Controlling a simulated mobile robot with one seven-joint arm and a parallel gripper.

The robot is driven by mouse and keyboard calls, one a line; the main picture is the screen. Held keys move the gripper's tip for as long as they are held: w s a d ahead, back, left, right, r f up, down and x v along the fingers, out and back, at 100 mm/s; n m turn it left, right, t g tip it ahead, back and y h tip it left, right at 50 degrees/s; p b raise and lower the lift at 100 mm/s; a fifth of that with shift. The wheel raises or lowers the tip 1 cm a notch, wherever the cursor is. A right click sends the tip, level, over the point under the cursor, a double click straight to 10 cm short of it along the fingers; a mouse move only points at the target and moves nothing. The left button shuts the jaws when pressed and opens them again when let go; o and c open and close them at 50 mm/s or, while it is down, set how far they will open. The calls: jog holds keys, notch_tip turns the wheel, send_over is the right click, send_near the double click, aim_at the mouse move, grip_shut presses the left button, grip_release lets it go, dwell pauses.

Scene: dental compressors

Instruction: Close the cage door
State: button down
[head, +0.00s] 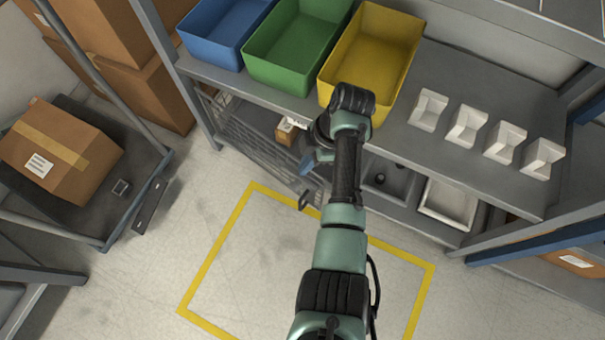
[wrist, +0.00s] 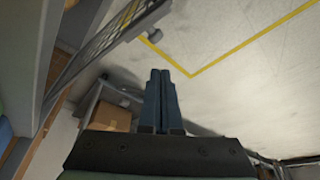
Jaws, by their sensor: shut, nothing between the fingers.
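The cage door (head: 252,146) is a grey wire-mesh panel low at the front of the shelving unit, left of my arm in the head view. A dark handle (head: 303,201) sits near its right end. In the wrist view the mesh door (wrist: 92,52) runs diagonally across the upper left, at an angle to the shelf edge. It appears to stand partly open; the exact angle is unclear. My gripper (wrist: 161,72) is shut and empty, its fingers together, apart from the door in the wrist view. In the head view my gripper (head: 308,163) is partly hidden by my arm.
Blue (head: 222,32), green (head: 298,45) and yellow (head: 372,52) bins and several white holders stand on the shelf top (head: 400,160). A small carton (head: 287,131) shows behind the mesh. A cart (head: 150,160) with a cardboard box stands left. Yellow-taped floor (head: 255,250) is clear.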

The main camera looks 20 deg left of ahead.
jog(key=s+d+f+t+h+b, duration=0.15)
jog(key=s+f+h, duration=0.25)
jog(key=f, duration=0.4)
jog(key=n+t+h+b, duration=0.45)
jog(key=n+t, duration=0.35)
jog(key=t, duration=0.4)
send_near(320, 182)
jog(key=f+b, duration=0.1)
jog(key=b, duration=0.1)
jog(key=w+f+b, duration=0.1)
jog(key=d+f+b, duration=0.1)
jog(key=b, duration=0.1)
jog(key=shift+w+f+g+y+b, duration=0.2)
jog(key=shift+w+g+y+b, duration=0.05)
jog(key=shift+w+y+b, duration=0.15)
jog(key=w, duration=0.1)
jog(key=w+d+b, duration=0.1)
jog(key=w, duration=0.1)
jog(key=shift+r, duration=0.2)
jog(key=shift+w+d+r, duration=0.1)
jog(key=shift+w+d, duration=0.05)
jog(key=shift+w, duration=0.1)
